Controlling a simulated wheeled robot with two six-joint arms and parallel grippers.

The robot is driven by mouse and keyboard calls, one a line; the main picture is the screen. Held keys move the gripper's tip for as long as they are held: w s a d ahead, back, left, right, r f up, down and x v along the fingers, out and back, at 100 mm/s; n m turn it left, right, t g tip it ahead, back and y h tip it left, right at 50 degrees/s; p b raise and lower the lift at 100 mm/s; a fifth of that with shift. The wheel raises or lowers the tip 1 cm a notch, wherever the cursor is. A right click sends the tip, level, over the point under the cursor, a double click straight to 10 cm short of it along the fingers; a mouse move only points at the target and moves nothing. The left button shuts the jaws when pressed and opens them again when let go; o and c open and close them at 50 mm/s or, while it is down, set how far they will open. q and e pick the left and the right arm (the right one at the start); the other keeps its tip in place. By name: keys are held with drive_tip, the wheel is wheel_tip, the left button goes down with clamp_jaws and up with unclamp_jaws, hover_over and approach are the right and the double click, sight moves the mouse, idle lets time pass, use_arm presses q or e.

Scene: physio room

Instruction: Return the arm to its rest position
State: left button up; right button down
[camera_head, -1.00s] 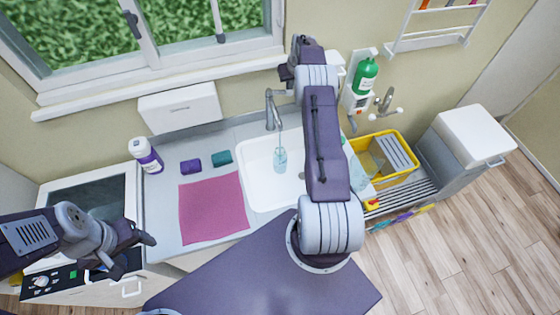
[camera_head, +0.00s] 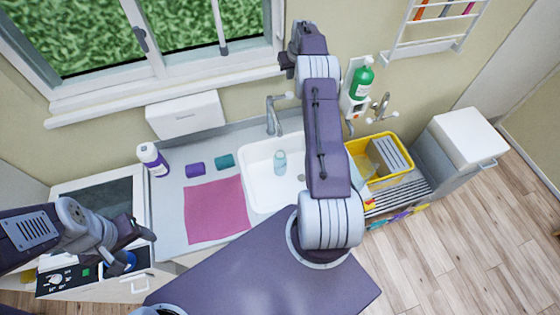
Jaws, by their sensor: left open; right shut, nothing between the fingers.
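My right arm reaches up the middle of the head view, over the right part of the sink. Its gripper (camera_head: 288,68) is at the top, near the wall above the tap. It looks shut and empty, but the arm partly hides it. My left gripper (camera_head: 136,252) is at the lower left, open and empty, above the front of the cooker (camera_head: 98,198). A pale teal bottle (camera_head: 280,163) stands in the white sink (camera_head: 257,190) below the tap (camera_head: 272,118). No water stream shows.
On the counter are a pink cloth (camera_head: 216,210), purple (camera_head: 195,169) and teal (camera_head: 224,161) rolled items and a white-purple bottle (camera_head: 153,160). A yellow crate (camera_head: 405,150) stands right of the sink. A green dispenser bottle (camera_head: 362,82) hangs on the wall. The floor at right is clear.

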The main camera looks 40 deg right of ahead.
drive_tip(key=shift+w+f, duration=0.1)
drive_tip(key=shift+f, duration=0.15)
drive_tip(key=s+a+f+n+g+b, duration=0.1)
drive_tip(key=s+a+f+b, duration=0.25)
drive_tip(key=a, duration=0.35)
drive_tip(key=s+a+f+y+b, duration=0.1)
drive_tip(key=s+a+f+b, duration=0.15)
drive_tip(key=a+b, duration=0.4)
drive_tip(key=s+a+f+n+g+b, duration=0.1)
drive_tip(key=s+a+f+b, duration=0.15)
drive_tip(key=a, duration=0.55)
drive_tip(key=s+a+f+b, duration=0.2)
drive_tip(key=s+a, duration=0.1)
drive_tip(key=s, duration=0.4)
drive_tip(key=s+a+f+n+b, duration=0.1)
drive_tip(key=s+a+f+b, duration=0.2)
drive_tip(key=s, duration=0.4)
drive_tip(key=s+a+f+g+b, duration=0.1)
drive_tip(key=s+a, duration=0.3)
drive_tip(key=s, duration=0.4)
drive_tip(key=shift+a+f+y+b, duration=0.3)
drive_tip(key=shift+a+f+b, duration=0.1)
drive_tip(key=shift+f+b, duration=0.3)
drive_tip(key=shift+s, duration=0.15)
drive_tip(key=shift+r, duration=0.15)
